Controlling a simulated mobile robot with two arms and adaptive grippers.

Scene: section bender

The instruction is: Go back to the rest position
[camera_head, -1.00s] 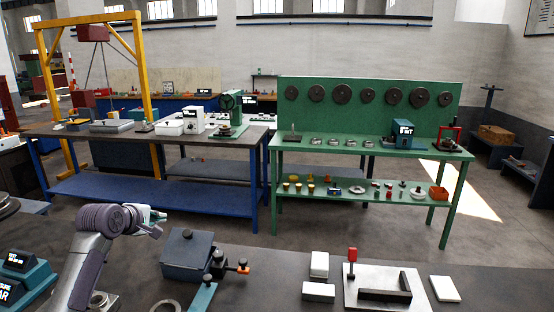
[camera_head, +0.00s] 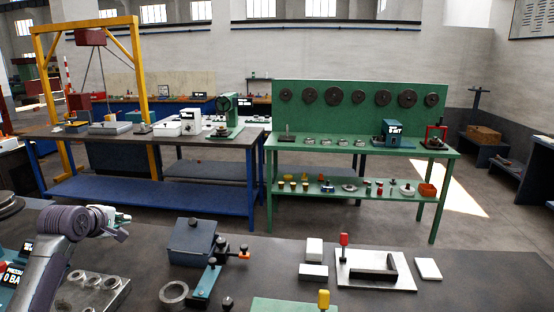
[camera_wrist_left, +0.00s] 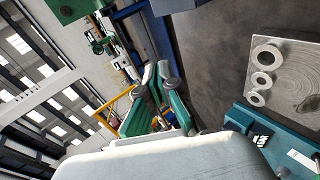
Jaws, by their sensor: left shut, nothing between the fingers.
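My left gripper (camera_head: 122,228) is at the lower left of the head view, at the end of my grey and purple arm, raised above the near dark bench. It is shut and empty. The left wrist view shows its green and grey fingers (camera_wrist_left: 159,80) close together, with nothing held between them. My right gripper is in neither view.
The near bench (camera_head: 262,262) carries a metal plate with rings (camera_head: 98,290), a blue-grey box (camera_head: 192,240), a loose ring (camera_head: 174,292), white blocks (camera_head: 314,271) and a steel plate with a black angle piece (camera_head: 350,280). A green table (camera_head: 300,151) stands beyond a clear floor strip.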

